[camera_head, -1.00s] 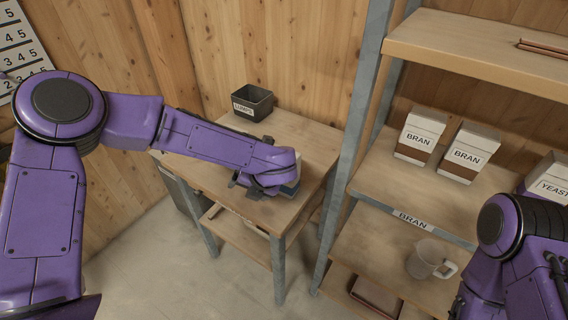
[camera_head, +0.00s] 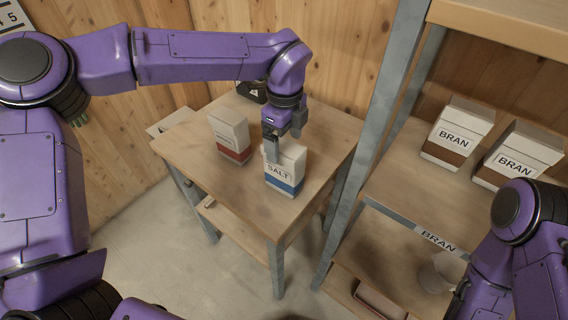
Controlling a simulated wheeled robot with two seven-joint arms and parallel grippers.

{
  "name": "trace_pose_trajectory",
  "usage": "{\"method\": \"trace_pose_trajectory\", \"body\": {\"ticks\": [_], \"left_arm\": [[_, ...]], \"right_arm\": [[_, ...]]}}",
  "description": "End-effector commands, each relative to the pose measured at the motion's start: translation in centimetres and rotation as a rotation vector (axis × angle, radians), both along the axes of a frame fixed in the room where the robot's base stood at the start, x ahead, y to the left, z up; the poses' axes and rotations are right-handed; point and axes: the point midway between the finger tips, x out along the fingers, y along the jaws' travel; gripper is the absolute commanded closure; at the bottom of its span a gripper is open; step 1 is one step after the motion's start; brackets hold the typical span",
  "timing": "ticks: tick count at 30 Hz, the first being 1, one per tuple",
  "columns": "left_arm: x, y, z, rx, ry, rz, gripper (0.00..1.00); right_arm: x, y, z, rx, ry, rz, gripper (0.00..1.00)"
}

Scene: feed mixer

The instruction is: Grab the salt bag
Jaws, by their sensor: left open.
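The salt bag (camera_head: 284,178) is a white box-shaped bag with a blue band and a SALT label. It stands upright on the wooden table (camera_head: 215,191), near its right part. My left gripper (camera_head: 284,148) points down at the top of the salt bag, with its jaws open and one finger in front of the bag's upper left. I cannot tell whether the fingers touch it. My right arm (camera_head: 515,230) comes in at the lower right; its gripper is not in view.
A white bag with a red band (camera_head: 231,138) stands left of the salt bag. A dark bin (camera_head: 250,91) sits behind, partly hidden by my left arm. On the right, shelves hold two bran bags (camera_head: 456,134) and a pale jug (camera_head: 440,272). The table's front is clear.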

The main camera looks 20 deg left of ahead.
Motion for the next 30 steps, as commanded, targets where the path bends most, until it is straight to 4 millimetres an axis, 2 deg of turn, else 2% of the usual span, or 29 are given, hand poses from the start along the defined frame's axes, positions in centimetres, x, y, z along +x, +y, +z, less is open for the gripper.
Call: {"method": "trace_pose_trajectory", "body": {"ticks": [8, 12, 19, 26, 27, 30], "left_arm": [[0.4, 0.6, -3.8, 0.002, 0.004, -0.005, 0.12], [0.4, 0.6, -5.8, 0.001, 0.001, -0.005, 0.12], [0.4, 0.7, -6.2, 0.002, -0.002, -0.004, 0.12], [0.4, 0.7, -6.1, 0.002, -0.002, -0.003, 0.87], [0.4, 0.7, -6.1, 0.002, -0.002, -0.003, 1.0], [0.5, 0.7, -6.0, 0.001, -0.004, -0.003, 1.0]], "right_arm": [[0.0, 0.0, 1.9, -0.001, -0.001, 0.0, 0.57], [0.0, 0.0, 2.0, -0.001, -0.001, 0.0, 0.57], [0.0, 0.0, 1.9, -0.001, -0.001, 0.0, 0.57], [0.0, 0.0, 1.9, -0.001, -0.001, 0.0, 0.57], [0.0, 0.0, 1.9, -0.001, -0.001, 0.0, 0.57], [0.0, 0.0, 1.9, -0.001, -0.001, 0.0, 0.57]]}}
